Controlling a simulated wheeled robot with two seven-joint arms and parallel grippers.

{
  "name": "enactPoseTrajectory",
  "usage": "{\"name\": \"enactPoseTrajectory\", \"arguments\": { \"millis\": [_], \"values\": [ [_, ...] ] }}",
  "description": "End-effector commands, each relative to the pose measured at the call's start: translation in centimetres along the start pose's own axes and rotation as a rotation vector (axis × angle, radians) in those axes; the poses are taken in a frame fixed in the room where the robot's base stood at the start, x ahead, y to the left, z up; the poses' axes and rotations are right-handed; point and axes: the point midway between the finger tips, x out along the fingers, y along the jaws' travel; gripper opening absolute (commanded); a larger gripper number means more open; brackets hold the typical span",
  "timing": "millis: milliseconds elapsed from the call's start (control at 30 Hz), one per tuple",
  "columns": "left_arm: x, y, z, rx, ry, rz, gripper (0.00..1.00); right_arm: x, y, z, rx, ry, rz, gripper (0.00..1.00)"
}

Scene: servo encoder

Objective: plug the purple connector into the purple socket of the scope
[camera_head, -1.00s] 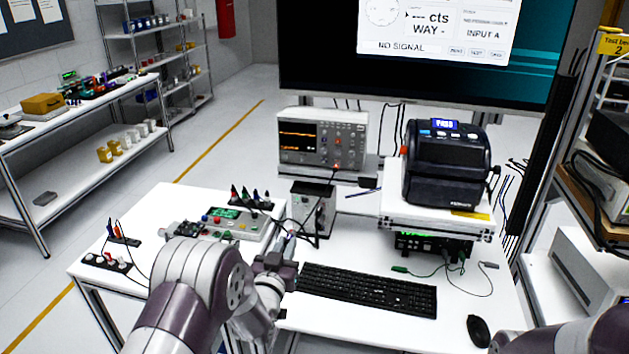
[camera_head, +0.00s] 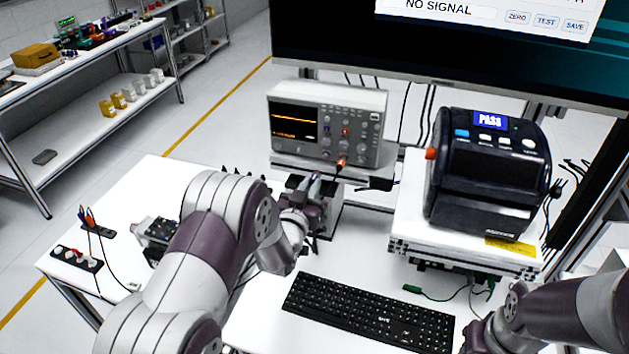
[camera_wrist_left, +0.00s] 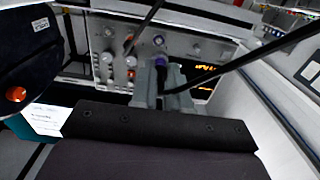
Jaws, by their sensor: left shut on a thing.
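The scope (camera_head: 325,120) stands on a raised shelf at the back, its front panel facing me. Its panel also shows in the left wrist view (camera_wrist_left: 130,62). My left gripper (camera_head: 314,187) is just in front of and below the scope. In the left wrist view my left gripper (camera_wrist_left: 163,92) is shut on the purple connector (camera_wrist_left: 172,75), with a dark cable trailing from it. The connector points toward the panel's lower edge; I cannot tell whether it touches.
A red-lit plug (camera_head: 341,163) with a black cable sits at the scope's lower front. A black printer-like device (camera_head: 485,170) stands to the right. The keyboard (camera_head: 368,312) lies in front. A socket strip (camera_head: 76,259) lies at the table's left.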

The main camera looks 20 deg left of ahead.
Motion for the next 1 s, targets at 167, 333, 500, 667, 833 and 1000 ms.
{"name": "enactPoseTrajectory", "arguments": {
  "millis": [167,333,500,667,833,1000],
  "values": [
    [2.4,0.0,0.1,0.000,0.001,0.000,0.00,0.4,0.0,0.1,0.000,0.000,0.000,0.43],
    [4.6,0.0,0.4,0.000,0.004,0.000,0.00,1.7,0.0,0.2,0.000,0.000,0.000,0.43],
    [6.2,0.0,0.3,0.000,0.002,0.000,0.00,2.7,0.0,0.3,0.000,0.000,0.000,0.43],
    [6.8,0.0,0.0,0.000,0.002,0.000,0.00,2.9,0.0,0.3,0.000,0.000,0.000,0.43],
    [7.0,0.0,-0.1,0.000,0.002,0.000,0.00,2.9,0.0,0.3,0.000,0.000,0.000,0.43],
    [6.9,0.0,-0.1,0.000,0.001,0.000,0.00,2.9,0.0,0.3,0.000,0.000,0.000,0.43]
  ]
}}
